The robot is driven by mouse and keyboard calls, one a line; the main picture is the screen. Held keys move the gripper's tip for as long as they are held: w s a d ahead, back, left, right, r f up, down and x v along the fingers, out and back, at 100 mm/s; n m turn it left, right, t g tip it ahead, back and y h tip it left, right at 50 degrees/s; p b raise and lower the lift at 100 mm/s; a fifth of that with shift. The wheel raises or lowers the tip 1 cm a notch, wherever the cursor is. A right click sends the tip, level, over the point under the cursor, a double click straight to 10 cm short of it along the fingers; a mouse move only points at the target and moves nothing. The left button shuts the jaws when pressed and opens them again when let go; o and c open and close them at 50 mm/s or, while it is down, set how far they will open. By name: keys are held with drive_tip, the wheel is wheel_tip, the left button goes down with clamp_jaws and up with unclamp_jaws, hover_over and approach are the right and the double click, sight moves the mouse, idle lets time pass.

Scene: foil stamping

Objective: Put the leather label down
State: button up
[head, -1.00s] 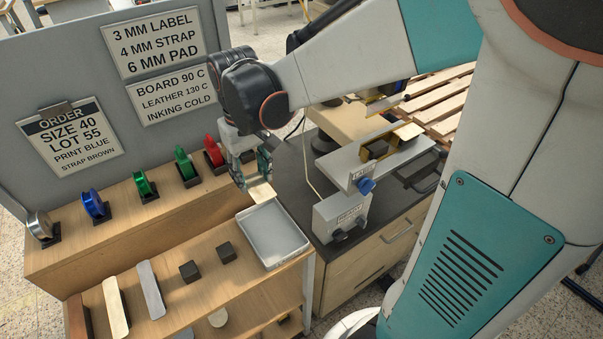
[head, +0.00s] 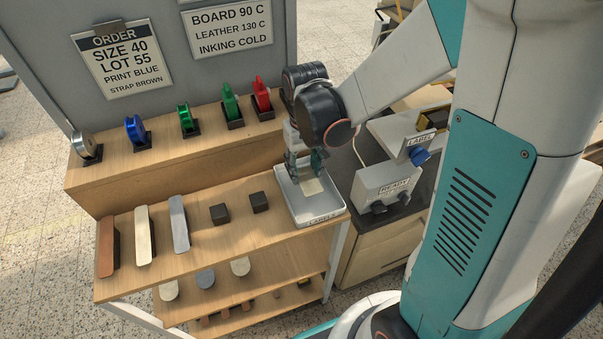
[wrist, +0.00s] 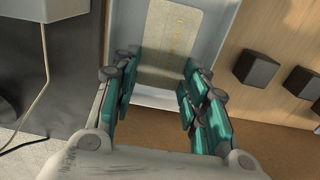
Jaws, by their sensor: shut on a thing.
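My gripper (head: 304,170) points down over the white tray (head: 333,207), which is marked LABELS on its front edge. It is shut on the pale cream leather label (head: 313,187), which shows low inside the tray's outline. In the wrist view the label (wrist: 168,50) lies between the teal fingers of my gripper (wrist: 160,80), with faint gold marks on its face. The tray's wall (wrist: 228,20) shows around it. I cannot tell whether the label touches the tray floor.
Two dark blocks (head: 219,213) (head: 260,202) and several long strips (head: 145,235) lie left of the tray on the wooden shelf. Coloured foil reels (head: 136,130) stand on the raised ledge behind.

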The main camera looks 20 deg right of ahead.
sight(305, 173)
wheel_tip(305, 173, down, 4)
drive_tip(key=shift+f+b, duration=0.1)
drive_tip(key=shift+b, duration=0.75)
drive_tip(key=shift+f, duration=0.1)
drive_tip(key=shift+s+f+b, duration=0.2)
drive_tip(key=shift+f+b, duration=0.15)
drive_tip(key=shift+b, duration=0.05)
drive_tip(key=o, duration=0.7)
drive_tip(key=shift+o, duration=0.2)
drive_tip(key=shift+w+f, duration=0.1)
drive_tip(key=shift+w, duration=0.05)
